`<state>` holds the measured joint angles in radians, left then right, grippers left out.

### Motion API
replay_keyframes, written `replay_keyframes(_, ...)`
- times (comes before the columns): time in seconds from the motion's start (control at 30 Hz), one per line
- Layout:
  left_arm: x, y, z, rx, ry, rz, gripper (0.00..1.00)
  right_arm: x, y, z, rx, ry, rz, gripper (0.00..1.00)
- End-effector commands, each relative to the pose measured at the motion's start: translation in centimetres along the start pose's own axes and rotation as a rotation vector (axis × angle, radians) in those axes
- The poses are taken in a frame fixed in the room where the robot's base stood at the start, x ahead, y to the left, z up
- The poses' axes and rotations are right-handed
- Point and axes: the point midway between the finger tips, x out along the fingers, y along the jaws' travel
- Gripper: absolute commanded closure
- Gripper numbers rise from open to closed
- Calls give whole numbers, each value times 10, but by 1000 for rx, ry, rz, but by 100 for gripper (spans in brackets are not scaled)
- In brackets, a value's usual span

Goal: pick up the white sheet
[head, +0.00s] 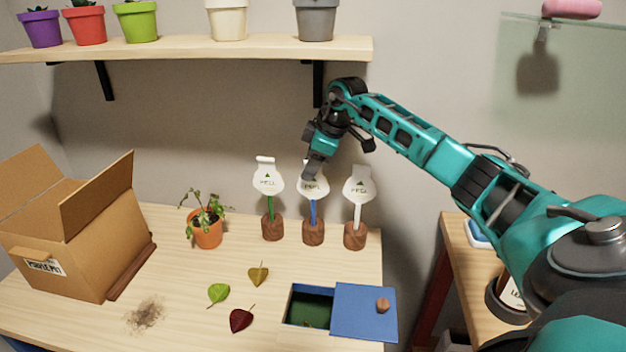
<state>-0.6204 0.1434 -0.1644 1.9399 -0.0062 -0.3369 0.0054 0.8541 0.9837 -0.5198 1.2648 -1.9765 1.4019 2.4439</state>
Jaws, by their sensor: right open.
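Three white sheet-like tags stand in a row on the table, each on a stick in a round wooden base. The left tag (268,180) has a green stick, the middle tag (316,190) a blue stick, and the right tag (359,190) a white stick. My right gripper (313,172) is open, pointing down at the top of the middle tag and covering part of it. I cannot tell whether it touches that tag. The right tag, white all over with its stick, stands to the right of the gripper. My left gripper is out of view.
An open cardboard box (75,238) stands at the left, with a potted plant (207,232) beside it. Several leaves, spilled soil (146,314) and a blue box (364,312) with its lid partly open lie in front. A shelf (190,48) with several pots hangs above.

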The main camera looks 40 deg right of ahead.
Motion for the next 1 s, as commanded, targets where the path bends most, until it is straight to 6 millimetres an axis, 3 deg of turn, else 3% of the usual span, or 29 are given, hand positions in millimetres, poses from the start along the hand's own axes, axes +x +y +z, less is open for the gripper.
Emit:
replay_keyframes(0.13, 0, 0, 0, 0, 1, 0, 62, 0, 0, 0, 0, 0, 0, 59)
replay_keyframes(0.57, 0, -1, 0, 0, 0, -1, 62, 0, 0, 0, 0, 0, 0, 100)
replay_keyframes(1.0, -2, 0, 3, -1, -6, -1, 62, -1, 0, 0, 1, 1, 0, 100)
